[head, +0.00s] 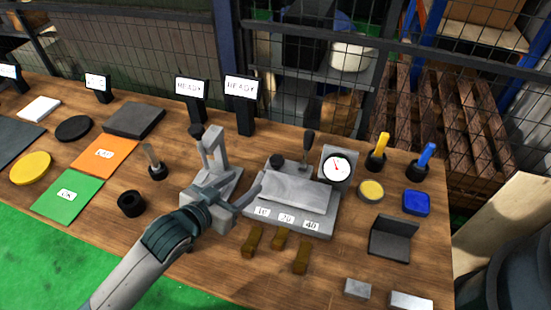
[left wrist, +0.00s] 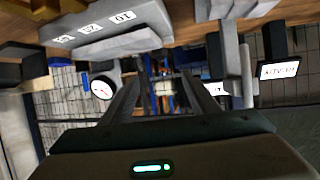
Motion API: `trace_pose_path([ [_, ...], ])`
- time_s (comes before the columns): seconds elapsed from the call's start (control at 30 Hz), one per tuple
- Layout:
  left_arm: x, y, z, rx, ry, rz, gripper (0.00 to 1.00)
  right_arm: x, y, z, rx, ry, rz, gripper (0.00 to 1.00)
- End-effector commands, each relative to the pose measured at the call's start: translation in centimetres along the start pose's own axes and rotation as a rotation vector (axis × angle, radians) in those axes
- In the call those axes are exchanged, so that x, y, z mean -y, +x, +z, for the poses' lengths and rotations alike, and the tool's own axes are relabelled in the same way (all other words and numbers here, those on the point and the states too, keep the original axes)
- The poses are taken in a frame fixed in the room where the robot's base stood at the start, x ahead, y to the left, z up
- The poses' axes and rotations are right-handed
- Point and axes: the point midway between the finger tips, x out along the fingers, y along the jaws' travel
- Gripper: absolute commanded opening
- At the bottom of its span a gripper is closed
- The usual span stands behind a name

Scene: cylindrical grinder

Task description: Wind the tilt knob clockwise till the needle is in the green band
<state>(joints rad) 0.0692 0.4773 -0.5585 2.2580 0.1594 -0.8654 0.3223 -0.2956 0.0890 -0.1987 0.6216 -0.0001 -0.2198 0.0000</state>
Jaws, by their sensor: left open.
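A grey tilt fixture (head: 290,218) with number labels on its front stands on the bench and carries a sloped plate (head: 297,192). A small black knob (head: 277,161) shows at its back left corner. I cannot tell if it is the tilt knob. A white dial (head: 336,168) with a red needle stands at the back right; its green band is too small to make out. The dial also shows in the left wrist view (left wrist: 103,88). My left gripper (head: 250,196) is open and empty, at the fixture's left side. My right gripper is not in view.
A black-handled lever (head: 308,147) rises behind the plate. A grey upright bracket (head: 213,160) stands close behind my left gripper. Several brown blocks (head: 279,238) lie in front of the fixture. READY signs (head: 240,92) stand at the back.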

Motion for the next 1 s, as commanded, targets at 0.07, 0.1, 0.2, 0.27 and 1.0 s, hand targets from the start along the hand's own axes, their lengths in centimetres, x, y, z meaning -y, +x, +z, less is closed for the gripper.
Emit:
trace_pose_path([
  [0.07,0.0,0.0,0.0,0.0,0.0,0.0,0.54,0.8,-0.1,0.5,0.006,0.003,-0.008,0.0],
  [0.1,0.0,0.0,0.0,0.0,0.0,0.0,0.54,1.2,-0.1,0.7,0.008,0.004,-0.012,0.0],
  [0.2,0.0,0.1,0.0,0.0,0.0,0.0,0.54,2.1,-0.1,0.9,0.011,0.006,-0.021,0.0],
  [0.27,0.0,0.2,0.0,0.0,0.0,0.0,0.54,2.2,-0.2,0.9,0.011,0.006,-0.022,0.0],
  [1.0,0.0,10.1,-0.1,0.001,-0.001,-0.001,0.54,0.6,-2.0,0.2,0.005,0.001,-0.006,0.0],
])
